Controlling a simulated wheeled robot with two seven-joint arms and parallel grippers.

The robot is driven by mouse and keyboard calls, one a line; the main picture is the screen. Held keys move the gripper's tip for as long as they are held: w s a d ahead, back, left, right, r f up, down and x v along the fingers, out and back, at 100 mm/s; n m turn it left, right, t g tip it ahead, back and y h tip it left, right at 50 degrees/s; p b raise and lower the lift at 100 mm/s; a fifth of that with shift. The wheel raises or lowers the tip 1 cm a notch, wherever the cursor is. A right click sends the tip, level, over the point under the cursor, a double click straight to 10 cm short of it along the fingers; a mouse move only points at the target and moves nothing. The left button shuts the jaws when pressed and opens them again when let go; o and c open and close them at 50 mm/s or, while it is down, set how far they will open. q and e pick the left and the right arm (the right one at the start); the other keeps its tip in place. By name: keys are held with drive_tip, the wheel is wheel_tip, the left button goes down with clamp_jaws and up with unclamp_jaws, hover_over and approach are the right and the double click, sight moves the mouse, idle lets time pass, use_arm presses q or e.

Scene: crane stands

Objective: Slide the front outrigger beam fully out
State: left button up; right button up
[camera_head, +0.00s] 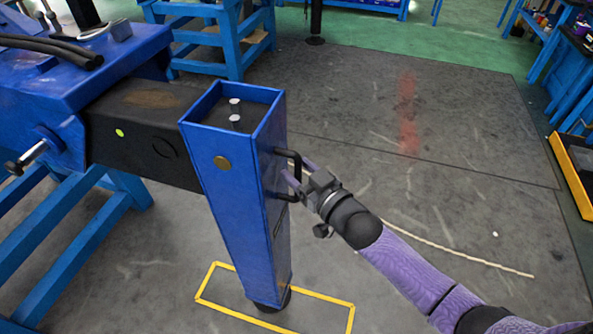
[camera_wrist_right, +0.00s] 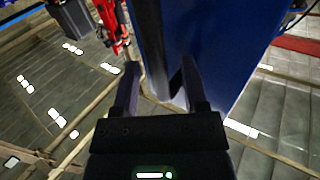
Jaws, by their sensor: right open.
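The front outrigger beam (camera_head: 142,140) is a dark square beam that sticks out of the blue housing (camera_head: 45,95) at the left. A green dot and a round outline show on its side. Its outer end meets an upright blue leg (camera_head: 235,190), which has a black handle (camera_head: 297,160) on its right face. My right gripper (camera_head: 294,174) is open at this handle, with its fingers close to the leg. In the right wrist view, the dark handle bar (camera_wrist_right: 150,45) runs between the two open fingers (camera_wrist_right: 158,95). Contact is not clear. My left gripper is not in view.
A yellow outline (camera_head: 325,298) lies on the floor around the leg's foot. A T-handled pin (camera_head: 28,158) sticks out of the housing. Blue stands (camera_head: 215,40) are behind. A pale rope (camera_head: 460,254) lies on the floor at right. A yellow-edged tray (camera_head: 572,170) is at far right.

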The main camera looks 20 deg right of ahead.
drive_tip(key=shift+w+a, duration=0.15)
drive_tip(key=shift+w, duration=0.2)
clamp_jaws()
idle(1.2)
